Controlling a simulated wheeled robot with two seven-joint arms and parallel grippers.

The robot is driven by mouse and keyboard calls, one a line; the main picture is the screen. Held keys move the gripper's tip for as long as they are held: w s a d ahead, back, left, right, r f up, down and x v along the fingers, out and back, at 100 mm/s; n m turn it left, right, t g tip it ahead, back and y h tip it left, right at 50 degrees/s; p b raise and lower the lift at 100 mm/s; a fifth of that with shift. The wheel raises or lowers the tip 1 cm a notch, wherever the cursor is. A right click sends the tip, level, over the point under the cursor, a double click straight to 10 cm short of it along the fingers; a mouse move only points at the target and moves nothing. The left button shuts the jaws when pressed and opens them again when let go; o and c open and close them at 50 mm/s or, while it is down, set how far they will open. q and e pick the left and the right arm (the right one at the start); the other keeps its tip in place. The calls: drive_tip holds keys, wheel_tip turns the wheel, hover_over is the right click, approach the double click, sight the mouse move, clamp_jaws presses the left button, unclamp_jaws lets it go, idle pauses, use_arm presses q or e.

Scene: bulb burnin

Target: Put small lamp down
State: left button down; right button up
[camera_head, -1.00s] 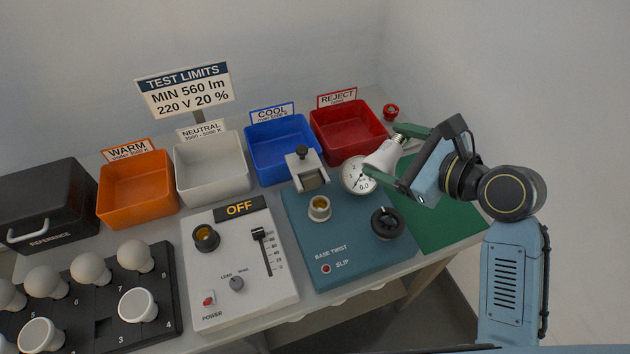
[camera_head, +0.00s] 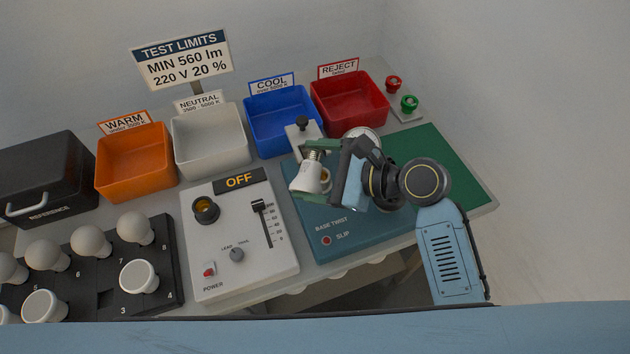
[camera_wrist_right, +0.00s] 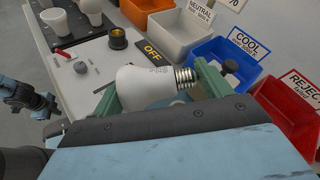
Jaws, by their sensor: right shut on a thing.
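The small lamp is a white bulb (camera_head: 308,182) with a metal screw base. My right gripper (camera_head: 320,168) is shut on it with green fingers and holds it in front of the teal base-twist unit (camera_head: 300,215), near its left side. In the head view the screw base points up and away, and the globe points down toward me. In the right wrist view the bulb (camera_wrist_right: 148,90) lies across between the fingers, screw base to the right.
A white power panel (camera_head: 222,262) marked OFF has an empty socket (camera_head: 205,210). A dark bulb rack (camera_head: 165,285) stands left. Orange (camera_head: 135,182), white (camera_head: 212,160), blue (camera_head: 285,140) and red (camera_head: 355,115) bins line the back. A green mat (camera_head: 455,170) lies clear at right.

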sight(314, 185)
wheel_tip(314, 185, down, 5)
drive_tip(key=shift+r+b, duration=0.1)
drive_tip(key=shift+b, duration=0.55)
drive_tip(key=shift+f+p, duration=0.4)
drive_tip(key=shift+f, duration=0.45)
drive_tip(key=shift+f, duration=0.2)
drive_tip(key=o, duration=1)
